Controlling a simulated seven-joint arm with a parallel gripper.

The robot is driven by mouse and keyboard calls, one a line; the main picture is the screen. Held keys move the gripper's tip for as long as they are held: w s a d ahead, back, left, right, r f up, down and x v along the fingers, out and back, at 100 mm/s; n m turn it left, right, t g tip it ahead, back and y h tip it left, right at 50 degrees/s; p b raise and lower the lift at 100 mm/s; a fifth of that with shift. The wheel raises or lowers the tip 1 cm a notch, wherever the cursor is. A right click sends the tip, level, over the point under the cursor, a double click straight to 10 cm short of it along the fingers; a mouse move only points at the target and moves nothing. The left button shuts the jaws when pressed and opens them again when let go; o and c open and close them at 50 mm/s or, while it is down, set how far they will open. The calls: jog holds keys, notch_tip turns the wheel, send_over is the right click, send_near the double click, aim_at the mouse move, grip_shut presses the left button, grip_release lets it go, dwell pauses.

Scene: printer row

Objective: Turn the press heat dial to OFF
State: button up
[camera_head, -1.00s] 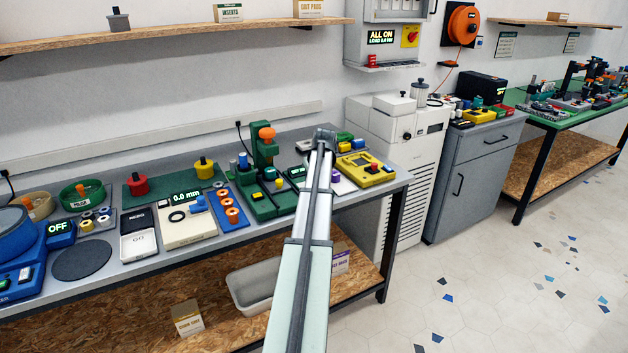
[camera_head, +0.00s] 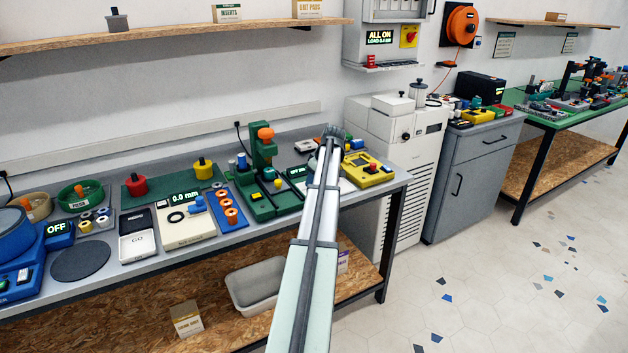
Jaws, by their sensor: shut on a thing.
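The green press (camera_head: 263,170) with an orange knob on top stands toward the back of the long grey bench. A small lit display (camera_head: 297,171) sits at its right; its text is too small to read. I cannot make out the heat dial; my arm may cover it. My arm rises from the bottom of the picture, and its dark grey end joint (camera_head: 335,132) is over the bench to the right of the press. My gripper's fingers do not show, so I cannot see what they touch.
A yellow device (camera_head: 367,170) sits right of my arm on the bench. Blue rack with orange rings (camera_head: 228,205) and a cream gauge (camera_head: 187,222) stand left of the press. A white cabinet machine (camera_head: 405,150) stands beyond the bench's right end.

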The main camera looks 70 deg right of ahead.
jog(key=o, duration=1)
jog(key=v, duration=1.3)
jog(key=shift+s+r, duration=0.2)
jog(key=shift+r, duration=0.15)
jog(key=shift+w, duration=0.1)
